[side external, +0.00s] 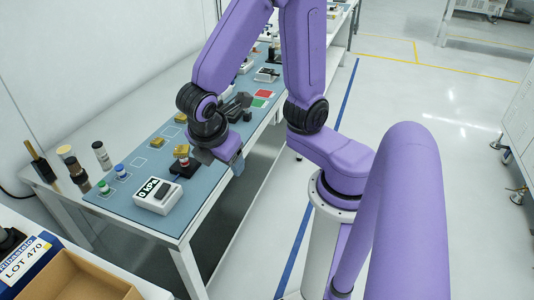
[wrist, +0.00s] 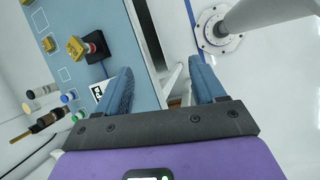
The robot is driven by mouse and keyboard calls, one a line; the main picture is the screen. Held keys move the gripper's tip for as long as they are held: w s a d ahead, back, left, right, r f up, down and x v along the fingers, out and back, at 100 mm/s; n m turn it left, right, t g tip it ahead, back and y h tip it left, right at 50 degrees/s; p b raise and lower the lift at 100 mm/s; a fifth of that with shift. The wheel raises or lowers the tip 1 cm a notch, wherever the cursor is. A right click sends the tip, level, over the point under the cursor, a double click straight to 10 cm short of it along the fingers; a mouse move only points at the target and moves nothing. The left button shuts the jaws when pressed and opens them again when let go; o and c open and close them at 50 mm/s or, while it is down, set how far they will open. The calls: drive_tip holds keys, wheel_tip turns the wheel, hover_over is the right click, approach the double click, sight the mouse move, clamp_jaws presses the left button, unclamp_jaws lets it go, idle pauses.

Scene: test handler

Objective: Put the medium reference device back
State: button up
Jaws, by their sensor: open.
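Gold blocks, which look like the reference devices, are on the blue mat; I cannot tell which is medium. One gold block (side external: 181,150) sits on top of a red-and-black stand (side external: 185,167); it also shows in the wrist view (wrist: 75,48). Another gold block (side external: 157,142) and a further one (side external: 182,118) stand in the row of white outlines. Two outlines, a nearer one (side external: 140,162) and a farther one (side external: 170,131), are empty. My gripper (wrist: 160,66) is open and empty, right of the stand, over the table's front edge.
A white display box (side external: 158,196) reading 0 kPa stands near the mat's end. Green- and blue-capped vials (side external: 113,181) and dark bottles (side external: 102,155) are left. Dark parts (side external: 238,103) and red and green patches (side external: 263,95) lie farther along. A cardboard box (side external: 75,278) is at lower left.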

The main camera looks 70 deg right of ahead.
drive_tip(key=s+d+r+m+g+y, duration=0.1)
drive_tip(key=s+d+r+m+y, duration=0.1)
drive_tip(key=s+y, duration=0.3)
drive_tip(key=s+m, duration=0.1)
drive_tip(key=s, duration=0.3)
drive_tip(key=shift+s, duration=0.2)
drive_tip(key=shift+r, duration=0.1)
idle(0.6)
